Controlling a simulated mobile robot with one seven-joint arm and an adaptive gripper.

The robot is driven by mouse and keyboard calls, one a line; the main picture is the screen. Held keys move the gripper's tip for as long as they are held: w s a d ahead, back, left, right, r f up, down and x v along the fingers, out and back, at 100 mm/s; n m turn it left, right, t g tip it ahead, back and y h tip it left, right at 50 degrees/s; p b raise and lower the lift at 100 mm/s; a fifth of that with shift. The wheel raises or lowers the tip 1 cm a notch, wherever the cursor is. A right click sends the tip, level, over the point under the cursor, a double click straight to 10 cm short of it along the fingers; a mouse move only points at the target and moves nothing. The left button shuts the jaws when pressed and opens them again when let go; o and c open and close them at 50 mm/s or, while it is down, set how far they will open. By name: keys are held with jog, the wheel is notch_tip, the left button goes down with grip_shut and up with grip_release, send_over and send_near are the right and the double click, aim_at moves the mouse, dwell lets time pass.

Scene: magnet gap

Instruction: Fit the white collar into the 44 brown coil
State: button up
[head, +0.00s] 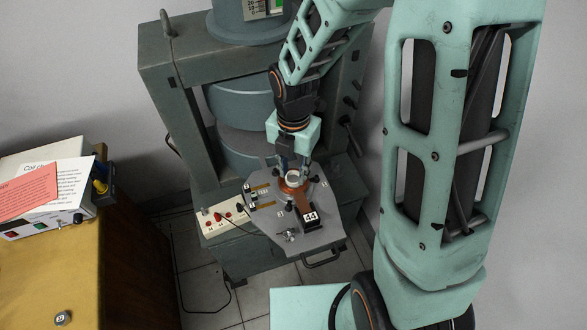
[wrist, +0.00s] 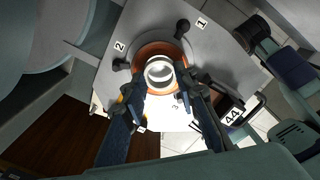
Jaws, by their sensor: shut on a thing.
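The white collar (wrist: 160,74) is a short ring held upright between the fingertips of my gripper (wrist: 161,88) in the wrist view. In the head view, my gripper (head: 293,165) points down, with the white collar (head: 293,178) at its tips. The brown coil (wrist: 146,52) is a copper-coloured ring around and behind the collar in the wrist view. The fingers hide part of the coil.
The grey plate (head: 325,237) carries numbered marks and black knobs around the coil. A large green magnet frame (head: 165,75) stands behind it. A control box with red buttons (head: 222,215) is at the left. A wooden desk (head: 95,255) with papers stands at far left.

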jog(key=shift+f, duration=0.5)
jog(key=o, duration=1.1)
jog(key=shift+o, duration=0.2)
notch_tip(320, 180, up, 12)
dwell(0.4)
